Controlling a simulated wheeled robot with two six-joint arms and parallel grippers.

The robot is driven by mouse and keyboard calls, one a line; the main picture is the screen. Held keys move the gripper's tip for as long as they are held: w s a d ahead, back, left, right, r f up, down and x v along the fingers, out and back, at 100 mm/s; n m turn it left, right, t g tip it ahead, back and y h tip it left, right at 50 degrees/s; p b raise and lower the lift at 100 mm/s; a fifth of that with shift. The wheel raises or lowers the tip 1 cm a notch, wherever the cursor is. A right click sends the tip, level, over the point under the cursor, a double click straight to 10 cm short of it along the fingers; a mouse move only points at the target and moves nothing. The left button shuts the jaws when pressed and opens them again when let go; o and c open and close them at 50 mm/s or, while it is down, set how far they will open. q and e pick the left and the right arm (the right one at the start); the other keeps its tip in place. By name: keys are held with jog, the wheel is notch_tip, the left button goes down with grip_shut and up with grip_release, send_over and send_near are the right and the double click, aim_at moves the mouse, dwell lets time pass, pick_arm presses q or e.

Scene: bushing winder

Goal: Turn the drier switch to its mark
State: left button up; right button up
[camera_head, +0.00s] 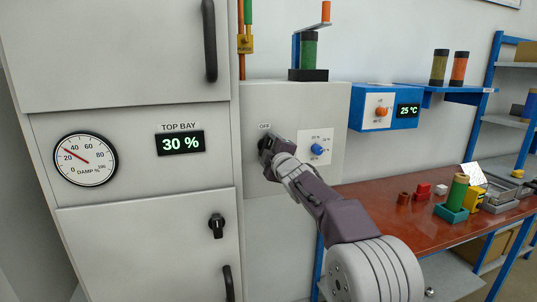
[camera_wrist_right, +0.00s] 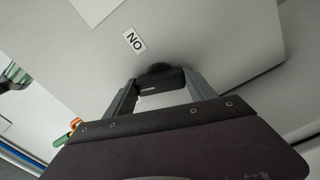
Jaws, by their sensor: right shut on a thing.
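A dark switch (camera_wrist_right: 158,69) sits on the light grey panel (camera_head: 292,105), and I take it for the drier switch. In the head view an OFF label (camera_head: 265,126) is just above it, and my gripper hides most of it. The exact angle of the switch's pointer is hidden. My left gripper is not in view.
A blue knob (camera_head: 318,149) on a white plate is close to the right of my gripper. A blue box (camera_head: 368,122) with an orange knob hangs further right. A cabinet with a damp gauge (camera_head: 85,159) and a 30 % display (camera_head: 180,143) stands left. The red-brown bench (camera_head: 390,222) holds small parts.

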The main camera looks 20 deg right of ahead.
jog(key=shift+f+n+b, duration=0.15)
jog(key=shift+n+b, duration=0.3)
jog(key=shift+n, duration=1.45)
jog(key=o, duration=1.4)
jog(key=shift+a, duration=0.1)
jog(key=shift+s, duration=0.1)
jog(key=s+b, duration=0.2)
jog(key=s, duration=0.7)
jog(key=shift+b, duration=0.3)
